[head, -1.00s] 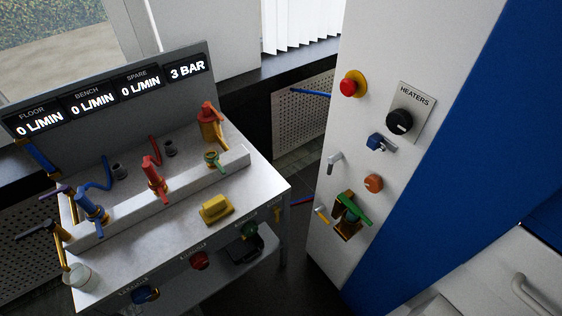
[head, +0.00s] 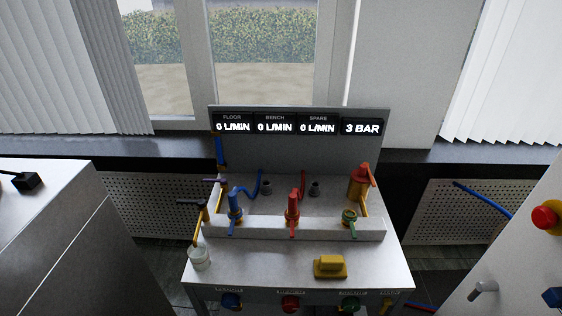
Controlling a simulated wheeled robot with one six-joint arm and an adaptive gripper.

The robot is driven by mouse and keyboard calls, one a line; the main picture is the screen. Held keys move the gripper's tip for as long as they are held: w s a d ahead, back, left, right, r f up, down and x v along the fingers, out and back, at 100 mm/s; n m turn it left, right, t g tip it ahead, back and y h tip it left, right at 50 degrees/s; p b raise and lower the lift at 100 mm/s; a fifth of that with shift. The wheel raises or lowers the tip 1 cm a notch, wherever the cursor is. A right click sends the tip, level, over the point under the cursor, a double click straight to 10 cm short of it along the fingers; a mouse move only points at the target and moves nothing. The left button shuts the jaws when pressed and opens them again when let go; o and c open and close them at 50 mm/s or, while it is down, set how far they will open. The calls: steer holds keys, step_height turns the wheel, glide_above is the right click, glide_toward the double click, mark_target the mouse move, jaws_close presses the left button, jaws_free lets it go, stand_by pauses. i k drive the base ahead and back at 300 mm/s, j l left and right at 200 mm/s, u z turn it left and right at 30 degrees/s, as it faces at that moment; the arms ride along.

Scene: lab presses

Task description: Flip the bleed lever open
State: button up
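A grey bench panel (head: 300,254) stands in the middle of the head view. At its left end a dark lever (head: 190,202) sits on a yellow pipe (head: 197,232) that runs down to a white cup (head: 199,258). Another dark purple lever (head: 214,181) sits just above and behind it. No readable label shows which one is the bleed lever. The display board (head: 300,123) reads 0 L/MIN for floor, bench and spare, and 3 BAR. My gripper is not in view.
Blue (head: 235,204) and red (head: 292,207) valves, an orange-red fitting (head: 360,181) and a yellow block (head: 330,267) are on the bench. A white cabinet (head: 45,240) stands left. A white panel with a red button (head: 544,217) stands right. Dark gaps separate them from the bench.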

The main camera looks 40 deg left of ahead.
mark_target(201, 203)
steer(key=u, duration=1.6)
steer(key=l+u, duration=0.1)
steer(key=u, duration=0.25)
steer(key=l+u, duration=0.15)
steer(key=u, duration=0.2)
